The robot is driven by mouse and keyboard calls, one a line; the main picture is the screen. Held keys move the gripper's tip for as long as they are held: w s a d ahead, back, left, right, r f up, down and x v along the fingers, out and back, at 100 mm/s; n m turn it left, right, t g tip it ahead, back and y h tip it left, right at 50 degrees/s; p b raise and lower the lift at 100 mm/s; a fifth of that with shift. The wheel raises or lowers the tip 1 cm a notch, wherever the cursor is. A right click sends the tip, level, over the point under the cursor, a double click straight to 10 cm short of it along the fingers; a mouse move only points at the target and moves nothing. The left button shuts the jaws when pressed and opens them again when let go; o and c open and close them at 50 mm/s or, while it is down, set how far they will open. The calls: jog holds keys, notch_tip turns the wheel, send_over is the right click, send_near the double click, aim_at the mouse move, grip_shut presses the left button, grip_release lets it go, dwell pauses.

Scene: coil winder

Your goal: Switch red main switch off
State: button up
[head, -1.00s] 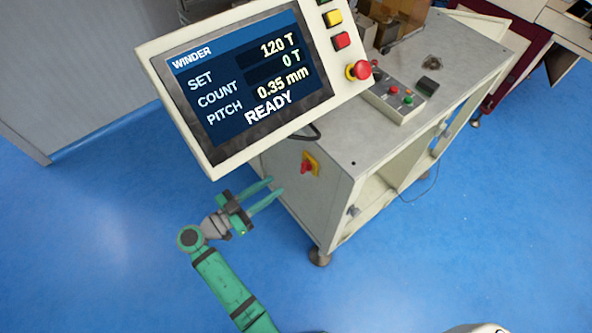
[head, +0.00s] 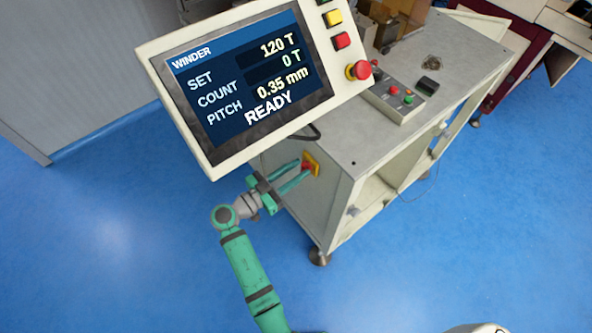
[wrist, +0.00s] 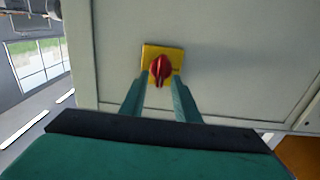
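The red main switch (wrist: 160,70) is a red rotary knob on a yellow square plate (wrist: 176,52), fixed to the side panel of the winder cabinet. In the wrist view the knob's handle points up and down. In the head view the switch (head: 306,165) is partly covered by my fingers. My gripper (head: 301,169) is open, with its green fingertips at the switch. In the wrist view the two fingers (wrist: 158,88) stand on either side of the knob's lower part. I cannot tell whether they touch it.
The winder's display panel (head: 240,85) overhangs above my gripper and reads READY. A red emergency button (head: 361,70) sits at its corner. A small button box (head: 400,100) stands on the cabinet top (head: 400,140). The blue floor at the left is clear.

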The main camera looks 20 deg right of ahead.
grip_shut()
jog(key=n, duration=0.6)
jog(key=f+n, duration=0.1)
jog(key=n, duration=0.4)
jog(key=w+n, duration=0.1)
jog(key=n, duration=0.5)
jog(key=shift+w+a+f+n, duration=0.1)
jog(key=shift+a+f+n, duration=0.1)
jog(key=shift+a+n, duration=0.1)
dwell(0.4)
grip_release()
